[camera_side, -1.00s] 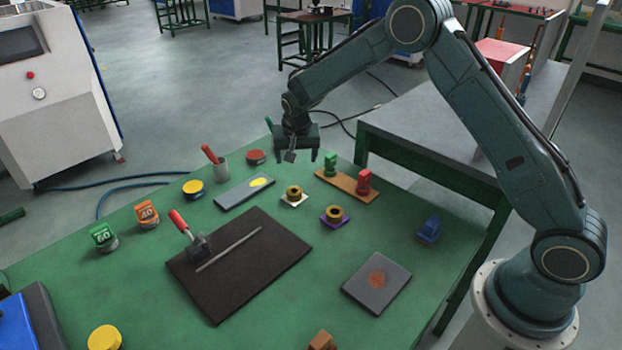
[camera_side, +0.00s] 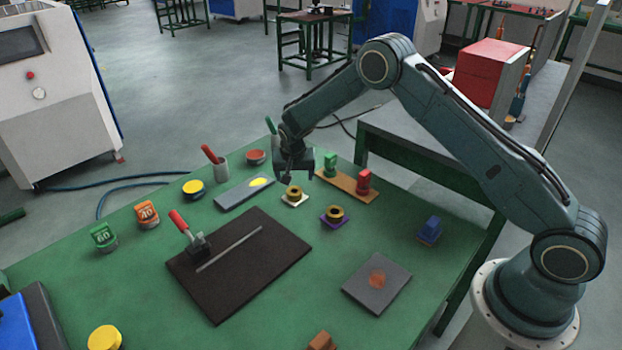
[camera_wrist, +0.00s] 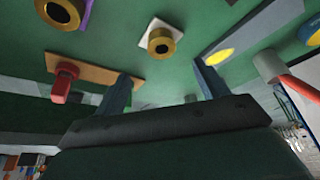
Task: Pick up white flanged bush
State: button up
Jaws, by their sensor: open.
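The white flanged bush (camera_side: 294,195) stands on the green table, with a square white flange and a brass-coloured round ring on top. In the wrist view it shows at the top middle (camera_wrist: 160,40), beyond the fingertips and roughly between them. My gripper (camera_side: 293,178) is above and just behind the bush in the side view, apart from it. In the wrist view the two fingers of my gripper (camera_wrist: 162,82) are spread with nothing between them. A similar bush with a purple flange (camera_side: 334,216) stands to the right and nearer the camera.
A wooden board (camera_side: 347,185) with green and red pieces lies right of the bush. A grey plate (camera_side: 244,194) with a yellow oval lies to its left. A dark mat (camera_side: 240,265) with a red-handled clamp lies in front. A pot (camera_side: 220,167) stands behind.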

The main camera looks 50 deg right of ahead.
aim_at(294, 188)
jog(key=shift+x, duration=1.95)
jog(key=shift+f, duration=0.1)
jog(key=shift+x, duration=2.55)
jog(key=shift+w+a, duration=0.1)
jog(key=c, duration=1.3)
